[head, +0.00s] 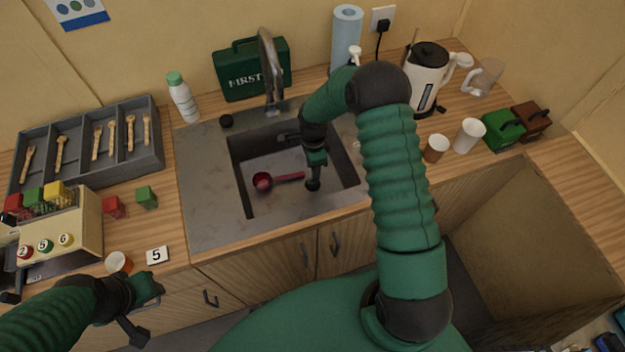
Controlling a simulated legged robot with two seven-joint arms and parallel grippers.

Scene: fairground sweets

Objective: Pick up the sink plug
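The sink plug appears to be the small dark round piece (226,121) on the metal sink surround, left of the basin's back left corner. My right gripper (313,182) points down over the basin (240,180), right of the plug and well apart from it. No held thing shows at it, but its finger gap is not clear. My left gripper (148,308) is low at the left, in front of the counter edge and far from the plug. Nothing shows in it, and its finger gap is not clear either.
A red ladle (263,181) lies in the basin. The tap (270,75) rises behind it. A white bottle with a green cap (183,98) stands left of the plug, near a grey cutlery tray (160,140). A green first-aid box (252,72) stands behind.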

